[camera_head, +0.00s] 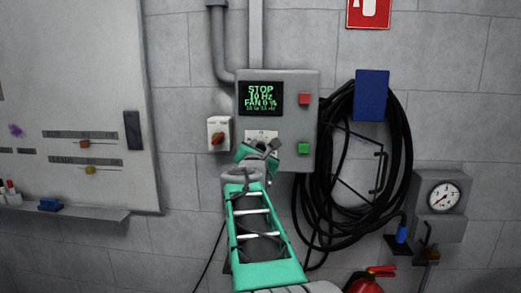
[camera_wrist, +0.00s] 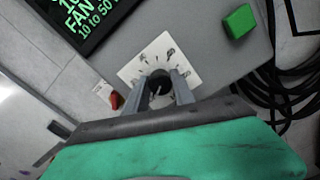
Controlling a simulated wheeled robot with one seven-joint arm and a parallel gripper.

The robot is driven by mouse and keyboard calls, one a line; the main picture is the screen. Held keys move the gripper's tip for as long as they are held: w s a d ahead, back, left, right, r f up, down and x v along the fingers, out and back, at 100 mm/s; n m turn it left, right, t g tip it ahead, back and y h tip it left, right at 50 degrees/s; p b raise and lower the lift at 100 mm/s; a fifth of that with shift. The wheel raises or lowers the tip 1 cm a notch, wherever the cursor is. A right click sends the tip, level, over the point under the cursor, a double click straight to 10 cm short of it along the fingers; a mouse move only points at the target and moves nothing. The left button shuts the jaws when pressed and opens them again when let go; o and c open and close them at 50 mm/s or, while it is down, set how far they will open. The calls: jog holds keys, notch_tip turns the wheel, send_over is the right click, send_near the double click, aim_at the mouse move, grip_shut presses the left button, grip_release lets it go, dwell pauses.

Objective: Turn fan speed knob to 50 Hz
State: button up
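A grey control box (camera_head: 292,120) hangs on the wall. Its display (camera_head: 261,97) reads STOP, 10 Hz, FAN 0 %. Below the display is a white dial plate (camera_wrist: 134,70), and the dark fan speed knob (camera_wrist: 159,83) shows at its middle in the wrist view. My gripper (camera_wrist: 161,82) is in front of the dial, its two fingers apart on either side of the knob. A slight gap seems to show beside the knob. In the head view my gripper (camera_head: 262,147) hides the knob and most of the plate.
A red button (camera_head: 305,99) and a green button (camera_head: 304,148) are on the box's right side. A small box with a red switch (camera_head: 217,138) is close on the left. Black cable coils (camera_head: 397,150) hang to the right.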

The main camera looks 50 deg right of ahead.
grip_shut()
